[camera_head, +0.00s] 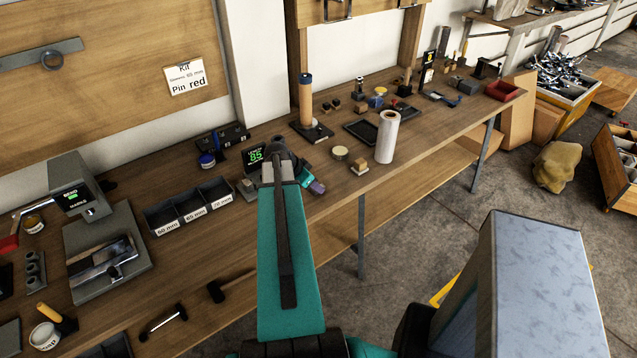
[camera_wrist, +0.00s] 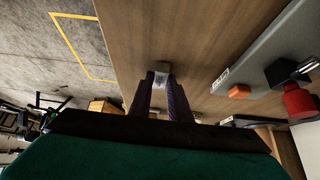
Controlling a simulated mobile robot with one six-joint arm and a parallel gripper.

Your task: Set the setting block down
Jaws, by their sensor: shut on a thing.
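My gripper (camera_wrist: 160,88) is shut on a small pale grey block (camera_wrist: 160,77), which I take to be the setting block, in the wrist view. The block shows between the dark fingertips, over the brown wooden bench (camera_wrist: 185,25). I cannot tell whether it touches the bench top. In the head view my gripper (camera_head: 314,185) is at the bench near its front edge, mostly hidden behind my teal arm. The held block cannot be made out there.
A green display reading 85 (camera_head: 255,156) stands just left of my gripper. A three-compartment labelled tray (camera_head: 187,208) lies further left. A small wooden block (camera_head: 359,168), a round disc (camera_head: 340,153) and a white roll (camera_head: 387,137) stand to the right.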

